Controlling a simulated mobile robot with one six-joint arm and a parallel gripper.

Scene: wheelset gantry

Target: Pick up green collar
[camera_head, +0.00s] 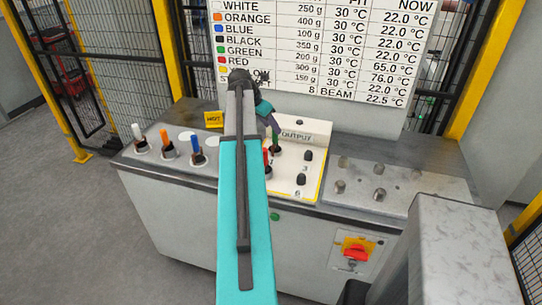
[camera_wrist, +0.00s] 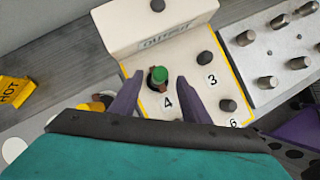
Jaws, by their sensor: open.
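The green collar (camera_wrist: 159,75) stands on the cream OUTPUT panel (camera_wrist: 125,38), above and left of the label 4 in the wrist view. Its top is green and its lower part is dark. In the head view a thin green piece (camera_head: 275,141) shows just right of my arm. My gripper (camera_wrist: 160,78) is open, its two purple fingers to the left and right of the collar in the picture, with a gap on each side. I cannot tell how high the fingertips are above the panel. In the head view my arm hides most of the gripper.
Black knobs (camera_wrist: 245,38) stand on the same panel. A red piece (camera_head: 266,156) shows beside my arm. White, orange (camera_head: 167,143) and blue (camera_head: 196,150) pieces stand in holders at left. A yellow HOT sign (camera_head: 213,119) stands behind. Metal pegs (camera_head: 379,168) are at right.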

